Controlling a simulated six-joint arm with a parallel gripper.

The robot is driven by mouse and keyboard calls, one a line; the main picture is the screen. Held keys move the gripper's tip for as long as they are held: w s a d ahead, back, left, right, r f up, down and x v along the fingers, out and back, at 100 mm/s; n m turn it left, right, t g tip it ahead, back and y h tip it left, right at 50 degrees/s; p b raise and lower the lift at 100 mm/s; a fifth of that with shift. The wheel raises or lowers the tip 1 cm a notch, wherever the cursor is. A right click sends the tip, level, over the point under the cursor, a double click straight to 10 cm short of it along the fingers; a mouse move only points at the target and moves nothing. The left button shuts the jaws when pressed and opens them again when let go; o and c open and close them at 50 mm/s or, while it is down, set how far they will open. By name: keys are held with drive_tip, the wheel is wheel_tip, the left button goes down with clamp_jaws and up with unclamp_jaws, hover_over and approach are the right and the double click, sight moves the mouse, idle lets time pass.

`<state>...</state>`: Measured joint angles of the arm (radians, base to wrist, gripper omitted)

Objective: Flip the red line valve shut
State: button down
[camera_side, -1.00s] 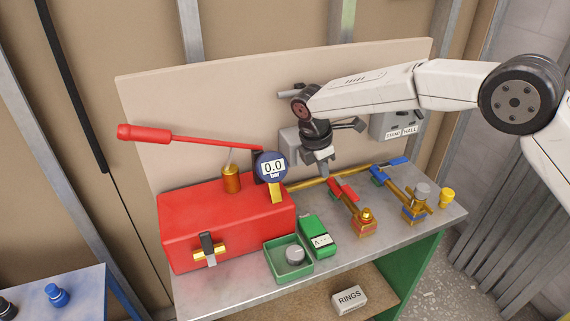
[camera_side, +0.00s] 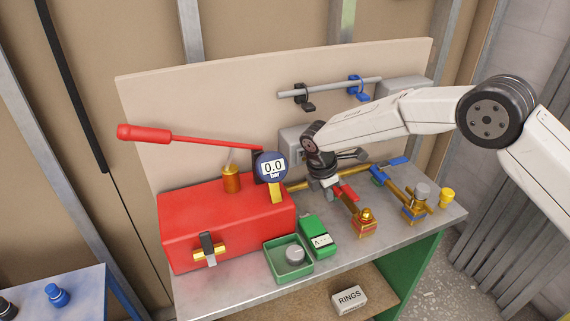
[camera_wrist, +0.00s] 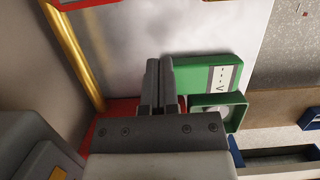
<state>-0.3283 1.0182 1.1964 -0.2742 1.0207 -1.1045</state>
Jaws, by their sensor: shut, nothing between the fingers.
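The red line valve has a red lever (camera_side: 345,191) on a brass branch that ends in a brass fitting (camera_side: 364,217) with a red band. The lever appears to lie roughly along its branch; its back end is hidden by my gripper. My gripper (camera_side: 329,190) is shut and empty, pointing down right beside the lever's back end. I cannot tell whether they touch. In the wrist view the shut fingers (camera_wrist: 161,82) point toward the bench top, and a red part, likely the lever (camera_wrist: 82,4), shows at the top left edge.
The red pump box (camera_side: 225,228) with a gauge (camera_side: 271,167) stands left. A green case (camera_side: 318,236) and green tray (camera_side: 288,260) lie in front. The blue lever (camera_side: 378,177) and its capped branch are to the right. A brass pipe (camera_wrist: 72,50) runs behind.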

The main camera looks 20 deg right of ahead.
sight(346, 188)
drive_tip(key=shift+x, duration=0.8)
drive_tip(key=shift+d+r, duration=0.15)
drive_tip(key=shift+d, duration=1.85)
